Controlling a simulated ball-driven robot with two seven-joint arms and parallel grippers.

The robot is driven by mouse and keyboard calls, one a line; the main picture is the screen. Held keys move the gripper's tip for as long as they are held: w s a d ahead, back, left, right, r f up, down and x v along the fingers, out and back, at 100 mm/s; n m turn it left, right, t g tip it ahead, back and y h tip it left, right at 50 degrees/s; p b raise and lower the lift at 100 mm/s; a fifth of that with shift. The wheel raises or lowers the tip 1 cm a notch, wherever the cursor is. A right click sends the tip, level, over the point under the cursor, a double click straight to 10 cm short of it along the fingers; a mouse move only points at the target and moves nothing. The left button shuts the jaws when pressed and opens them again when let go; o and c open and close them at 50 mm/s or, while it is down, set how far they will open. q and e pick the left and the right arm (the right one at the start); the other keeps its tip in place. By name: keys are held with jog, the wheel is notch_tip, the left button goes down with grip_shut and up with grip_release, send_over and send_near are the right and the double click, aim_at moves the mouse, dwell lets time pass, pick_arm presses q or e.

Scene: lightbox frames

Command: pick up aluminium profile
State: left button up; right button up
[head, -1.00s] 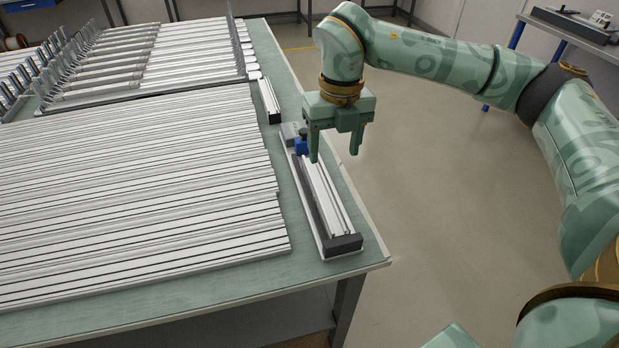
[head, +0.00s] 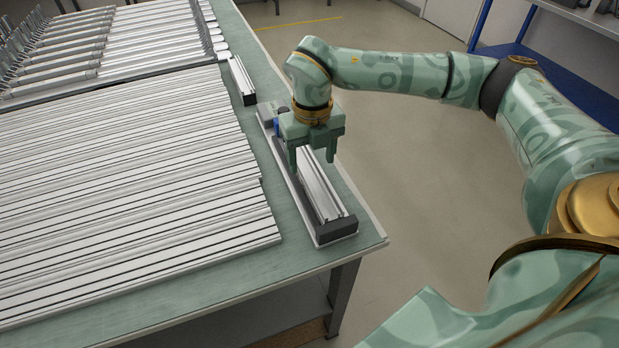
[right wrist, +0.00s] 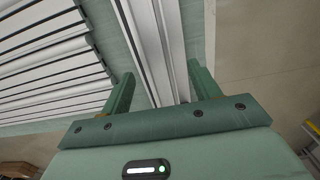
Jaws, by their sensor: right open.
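An aluminium profile (head: 321,191) lies lengthwise in a narrow fixture (head: 337,230) with a black end block, near the table's right edge. My right gripper (head: 312,162) is open above the profile's far half, pointing down, with one finger on either side of it. In the right wrist view the profile (right wrist: 160,45) runs between the two open fingers (right wrist: 163,88). I cannot tell whether the fingers touch it. My left gripper is not in view.
Many profiles (head: 130,180) lie in rows on the green table (head: 265,275), left of the fixture. A blue and grey clamp part (head: 268,112) sits at the fixture's far end. A short black-ended rail (head: 242,80) lies beyond it. Open floor is to the right.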

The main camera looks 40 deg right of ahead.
aim_at(310, 169)
notch_tip(310, 169, down, 5)
jog(key=shift+w+r+b, duration=0.1)
jog(key=shift+r+b, duration=0.1)
jog(key=shift+b, duration=0.5)
jog(key=shift+a+r, duration=0.1)
jog(key=shift+c, duration=1.2)
jog(key=c, duration=1.1)
jog(key=shift+o, duration=0.2)
jog(key=shift+r, duration=0.15)
